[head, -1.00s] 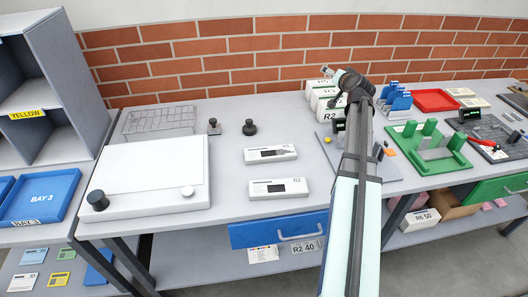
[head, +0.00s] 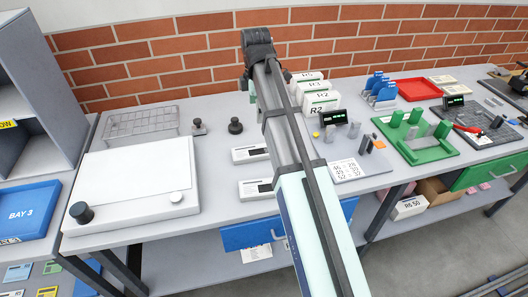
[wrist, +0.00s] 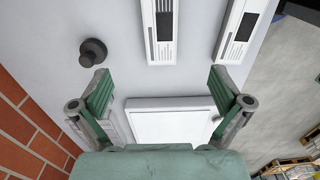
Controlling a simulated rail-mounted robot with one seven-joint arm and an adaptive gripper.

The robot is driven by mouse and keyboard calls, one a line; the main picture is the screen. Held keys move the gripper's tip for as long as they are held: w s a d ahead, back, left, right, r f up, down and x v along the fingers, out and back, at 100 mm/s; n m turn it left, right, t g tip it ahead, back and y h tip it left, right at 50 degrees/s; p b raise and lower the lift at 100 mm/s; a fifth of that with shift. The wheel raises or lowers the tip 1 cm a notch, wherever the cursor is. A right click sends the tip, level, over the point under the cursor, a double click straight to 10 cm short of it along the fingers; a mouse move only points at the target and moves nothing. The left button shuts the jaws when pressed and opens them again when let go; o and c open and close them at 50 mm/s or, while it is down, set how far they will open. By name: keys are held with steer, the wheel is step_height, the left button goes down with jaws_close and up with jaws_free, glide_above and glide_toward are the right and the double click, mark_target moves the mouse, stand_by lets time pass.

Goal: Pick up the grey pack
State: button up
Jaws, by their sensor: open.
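I cannot tell for sure which thing is the grey pack. Small grey upright blocks (head: 354,130) stand on a grey board right of my arm, and other grey pieces (head: 442,129) stand at the green fixture (head: 425,148). My gripper (wrist: 159,75) is open and empty in the wrist view, its two green-and-grey fingers wide apart. It points down over the table, with two white devices (wrist: 163,30) and a white plate unit (wrist: 170,122) in view below. In the head view the fingers are hidden and my arm reaches up toward the back of the table.
A black knob-like weight (head: 235,126) and a wire rack (head: 142,122) are at the back left. White labelled boxes (head: 320,103) stand behind my arm, close to the brick wall. A red tray (head: 420,89) and blue holders (head: 381,92) lie to the right.

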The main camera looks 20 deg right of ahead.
mark_target(258, 150)
step_height(258, 150, down, 17)
steer(key=p, duration=0.4)
steer(key=shift+p, duration=0.3)
steer(key=c, duration=1.4)
